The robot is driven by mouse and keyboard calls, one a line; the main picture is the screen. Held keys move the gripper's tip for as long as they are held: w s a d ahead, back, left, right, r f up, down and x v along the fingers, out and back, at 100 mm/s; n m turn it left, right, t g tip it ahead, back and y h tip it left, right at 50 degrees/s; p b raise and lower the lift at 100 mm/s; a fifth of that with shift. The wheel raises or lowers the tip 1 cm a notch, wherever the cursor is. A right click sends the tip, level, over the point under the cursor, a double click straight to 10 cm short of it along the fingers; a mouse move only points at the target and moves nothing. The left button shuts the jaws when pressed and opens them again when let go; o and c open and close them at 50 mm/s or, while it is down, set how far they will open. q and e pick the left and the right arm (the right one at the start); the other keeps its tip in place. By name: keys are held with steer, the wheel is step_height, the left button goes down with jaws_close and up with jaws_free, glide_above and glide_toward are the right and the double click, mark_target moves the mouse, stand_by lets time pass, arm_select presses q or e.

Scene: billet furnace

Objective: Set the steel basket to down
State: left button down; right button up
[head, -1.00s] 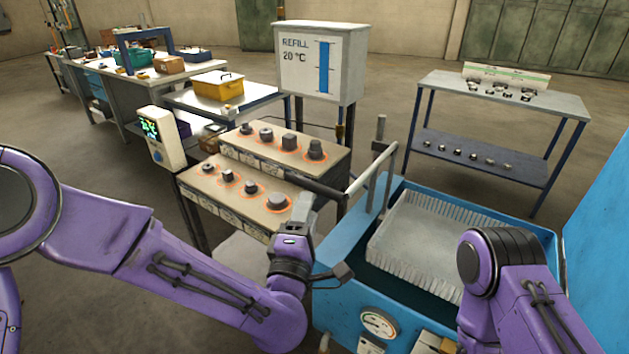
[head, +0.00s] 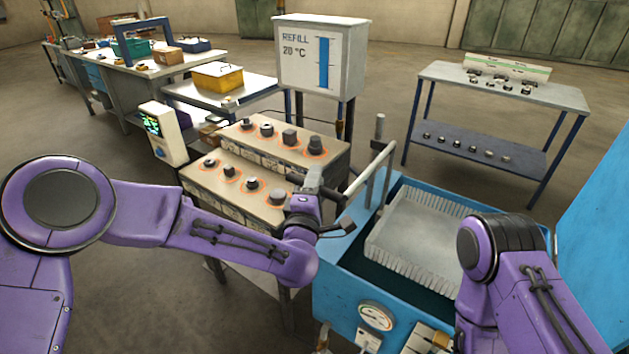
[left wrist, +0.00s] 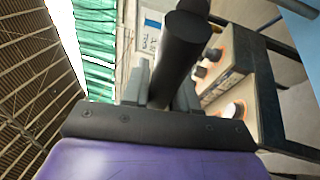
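The steel basket (head: 415,235), a pale comb-edged tray, sits at the upper part of the blue tank (head: 345,290), above its dark inside. A metal bar with a dark grip (head: 328,190) reaches left from the upright post (head: 379,155) by the basket. My left gripper (head: 314,180) is at this grip. In the left wrist view the dark round grip (left wrist: 178,50) runs between the two fingers, close to both; whether they press on it is unclear. My right gripper is out of view; only its arm shows over the tank's right side.
A stepped bench (head: 235,190) with several dark metal parts in orange rings stands left of the tank. A refill box (head: 320,60) stands behind it. A control panel (head: 163,135) is at its left. A dial gauge (head: 376,316) is on the tank front.

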arm_select(q)
steer(key=shift+f, duration=0.15)
step_height(320, 180, down, 24)
steer(key=b, duration=2)
steer(key=shift+r, duration=0.2)
steer(key=shift+s, duration=0.15)
steer(key=c, duration=1)
jaws_free()
steer(key=shift+o, duration=0.2)
steer(key=shift+a, duration=0.1)
steer(key=b+v, duration=0.2)
steer(key=v, duration=0.8)
steer(key=shift+s, duration=0.2)
